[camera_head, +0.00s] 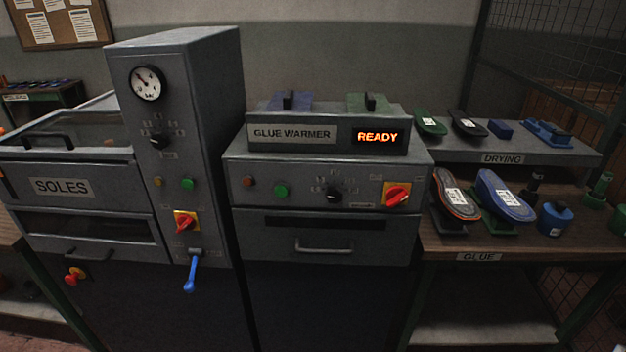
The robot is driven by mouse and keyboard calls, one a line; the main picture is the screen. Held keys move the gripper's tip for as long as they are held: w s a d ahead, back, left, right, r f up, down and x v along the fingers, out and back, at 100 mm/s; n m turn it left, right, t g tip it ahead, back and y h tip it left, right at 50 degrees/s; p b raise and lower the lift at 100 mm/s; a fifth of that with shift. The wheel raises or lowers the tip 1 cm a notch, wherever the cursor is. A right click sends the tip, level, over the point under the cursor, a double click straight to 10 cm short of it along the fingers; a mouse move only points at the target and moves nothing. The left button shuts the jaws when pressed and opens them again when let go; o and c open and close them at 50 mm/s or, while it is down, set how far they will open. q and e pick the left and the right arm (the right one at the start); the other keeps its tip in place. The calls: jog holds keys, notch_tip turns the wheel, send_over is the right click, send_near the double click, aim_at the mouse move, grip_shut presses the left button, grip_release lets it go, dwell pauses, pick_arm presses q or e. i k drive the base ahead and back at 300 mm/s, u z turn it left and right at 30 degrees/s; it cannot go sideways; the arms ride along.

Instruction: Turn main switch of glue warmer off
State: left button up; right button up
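The glue warmer (236,172) is a grey cabinet in the middle of the head view. Its sign reads GLUE WARMER, and its lit display (377,137) reads READY in orange. Its main switch (397,195) is a red rotary handle on a yellow plate at the right end of the front panel, and the handle sits tilted. A black knob (334,192), a green button (281,190) and a small orange lamp (248,182) are to its left on the same panel. Neither of my grippers is in view.
Left of the warmer stands a taller press with a gauge (146,83), a similar red-yellow switch (185,222) and a protruding blue lever (191,272). A drawer handle (324,247) sits below the warmer's panel. Right are shelves with soles and a blue pot (555,218).

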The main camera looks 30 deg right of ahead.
aim_at(398, 199)
jog(key=z, duration=1.5)
jog(key=k, duration=0.5)
jog(key=u, duration=0.7)
jog(key=i, duration=0.6)
jog(key=z, duration=0.3)
